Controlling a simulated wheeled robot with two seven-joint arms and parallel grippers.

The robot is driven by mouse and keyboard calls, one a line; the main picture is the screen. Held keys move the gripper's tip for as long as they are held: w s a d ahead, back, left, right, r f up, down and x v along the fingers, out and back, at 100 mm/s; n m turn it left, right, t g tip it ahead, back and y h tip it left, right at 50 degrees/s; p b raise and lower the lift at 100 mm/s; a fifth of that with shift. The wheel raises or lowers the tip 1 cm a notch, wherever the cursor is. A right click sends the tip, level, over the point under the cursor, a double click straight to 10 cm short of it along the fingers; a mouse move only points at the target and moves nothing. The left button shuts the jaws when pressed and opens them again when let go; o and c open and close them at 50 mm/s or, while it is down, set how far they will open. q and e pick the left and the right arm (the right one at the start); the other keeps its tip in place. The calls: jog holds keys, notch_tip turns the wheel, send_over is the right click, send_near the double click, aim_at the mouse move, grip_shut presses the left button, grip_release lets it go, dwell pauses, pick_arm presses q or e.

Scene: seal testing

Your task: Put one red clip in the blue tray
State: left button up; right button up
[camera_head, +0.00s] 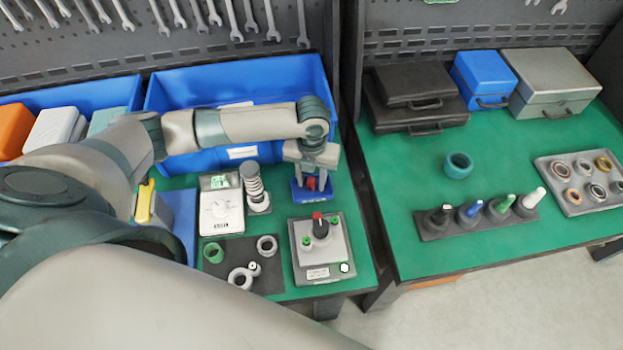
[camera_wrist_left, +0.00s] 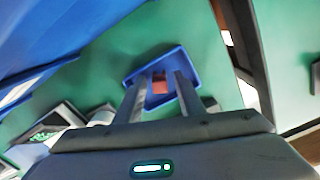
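The small blue tray (camera_head: 312,197) sits on the green bench top in front of the large blue bin. A red clip (camera_head: 311,183) is in the tray, between the fingers of my left gripper (camera_head: 312,180). In the left wrist view the red clip (camera_wrist_left: 159,85) shows inside the tray (camera_wrist_left: 152,62), with a gap between it and each finger. My left gripper (camera_wrist_left: 158,88) is open and points down over the tray. The clip's lower part is partly hidden. My right gripper is not in view.
A grey control box (camera_head: 324,254) with a red-topped black knob stands just in front of the tray. A white meter (camera_head: 221,212) and a spring-like post (camera_head: 256,188) stand to its left. The large blue bin (camera_head: 240,82) is behind. The right bench holds cases and bottles.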

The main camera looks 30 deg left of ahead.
aim_at(312, 179)
pick_arm(q)
notch_tip(312, 179, up, 12)
jog(key=b, duration=0.3)
dwell(0.7)
